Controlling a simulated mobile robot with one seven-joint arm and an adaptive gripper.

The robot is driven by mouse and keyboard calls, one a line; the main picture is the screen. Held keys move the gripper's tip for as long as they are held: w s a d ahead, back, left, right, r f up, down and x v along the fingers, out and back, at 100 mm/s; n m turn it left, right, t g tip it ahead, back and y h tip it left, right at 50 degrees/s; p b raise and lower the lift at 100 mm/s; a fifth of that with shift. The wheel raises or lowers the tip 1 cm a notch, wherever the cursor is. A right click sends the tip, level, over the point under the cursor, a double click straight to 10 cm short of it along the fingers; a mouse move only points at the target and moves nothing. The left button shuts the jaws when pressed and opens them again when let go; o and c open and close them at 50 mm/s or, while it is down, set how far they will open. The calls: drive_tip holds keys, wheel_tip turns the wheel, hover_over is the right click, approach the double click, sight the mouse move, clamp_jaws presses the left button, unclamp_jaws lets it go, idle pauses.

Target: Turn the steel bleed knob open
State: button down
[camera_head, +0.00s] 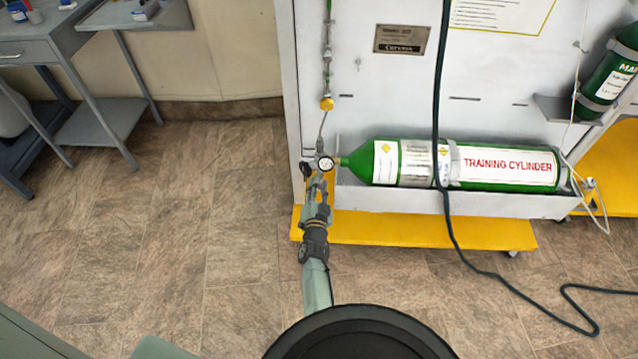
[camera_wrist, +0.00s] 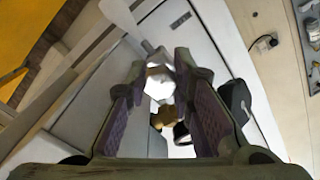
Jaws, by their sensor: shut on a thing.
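My gripper is shut on the knob. How far the knob is turned cannot be told. In the head view the knob is hidden by my gripper and the fittings.
A black knob (camera_wrist: 234,96) sits right of my fingers in the wrist view. A dark hose (camera_head: 447,215) hangs across the cylinder onto the floor. A yellow base (camera_head: 425,231) juts out below the white panel (camera_head: 375,95). The tiled floor at left is clear.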

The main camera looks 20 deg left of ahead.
drive_tip(key=n, duration=0.2)
drive_tip(key=n+p, duration=0.1)
drive_tip(key=n, duration=0.2)
drive_tip(key=shift+w+r+n+p, duration=0.1)
drive_tip(key=shift+r+n+p, duration=0.15)
drive_tip(key=shift+n+p, duration=0.05)
drive_tip(key=n+p, duration=0.1)
drive_tip(key=n, duration=0.3)
drive_tip(key=shift+n, duration=0.4)
drive_tip(key=c, duration=1.4)
unclamp_jaws()
drive_tip(key=shift+f, duration=0.2)
drive_tip(key=shift+s, duration=0.2)
